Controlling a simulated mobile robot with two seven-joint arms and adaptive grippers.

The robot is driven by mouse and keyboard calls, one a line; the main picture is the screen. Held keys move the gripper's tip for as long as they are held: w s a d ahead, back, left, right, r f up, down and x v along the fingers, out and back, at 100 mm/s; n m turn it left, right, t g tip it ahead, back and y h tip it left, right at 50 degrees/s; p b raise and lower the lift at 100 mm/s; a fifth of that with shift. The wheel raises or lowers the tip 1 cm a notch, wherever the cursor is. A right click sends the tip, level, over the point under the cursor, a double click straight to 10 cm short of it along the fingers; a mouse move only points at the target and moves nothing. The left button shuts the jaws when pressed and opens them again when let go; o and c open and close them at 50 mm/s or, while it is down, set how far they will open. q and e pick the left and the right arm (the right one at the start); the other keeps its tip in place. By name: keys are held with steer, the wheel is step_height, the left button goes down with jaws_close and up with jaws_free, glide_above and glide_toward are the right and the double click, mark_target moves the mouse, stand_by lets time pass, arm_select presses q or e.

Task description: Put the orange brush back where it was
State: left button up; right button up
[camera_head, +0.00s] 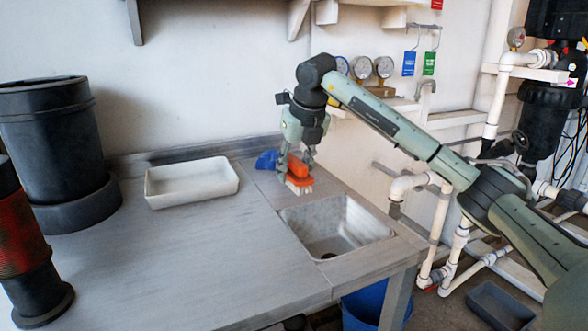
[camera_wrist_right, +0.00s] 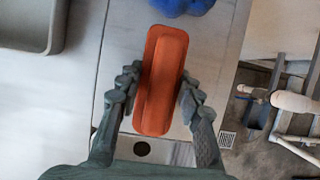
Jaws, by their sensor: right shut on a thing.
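The orange brush (camera_head: 298,173) is at the back of the counter, behind the sink, with its pale bristles facing down. In the right wrist view the brush (camera_wrist_right: 161,80) lies lengthwise between the two fingers. My right gripper (camera_head: 300,170) reaches down from above and is shut on the brush. The right gripper also shows in the wrist view (camera_wrist_right: 158,100), one finger on each side of the brush. Whether the bristles touch the counter I cannot tell. My left gripper is not in view.
A blue object (camera_head: 266,160) lies just left of the brush. A white tray (camera_head: 190,187) stands further left on the counter (camera_head: 180,260). The sink (camera_head: 338,226) is in front of the brush. Black cylinders stand at the left. A wall with gauges is behind.

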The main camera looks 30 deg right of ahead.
steer(key=shift+f, duration=0.1)
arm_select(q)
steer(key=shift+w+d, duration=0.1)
arm_select(e)
steer(key=o, duration=1)
steer(key=shift+r, duration=0.45)
arm_select(q)
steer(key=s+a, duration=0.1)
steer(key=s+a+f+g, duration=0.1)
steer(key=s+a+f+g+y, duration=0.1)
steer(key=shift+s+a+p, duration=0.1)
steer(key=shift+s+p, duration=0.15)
steer(key=shift+p, duration=0.15)
arm_select(e)
steer(key=v, duration=1.1)
steer(key=shift+s+r, duration=0.15)
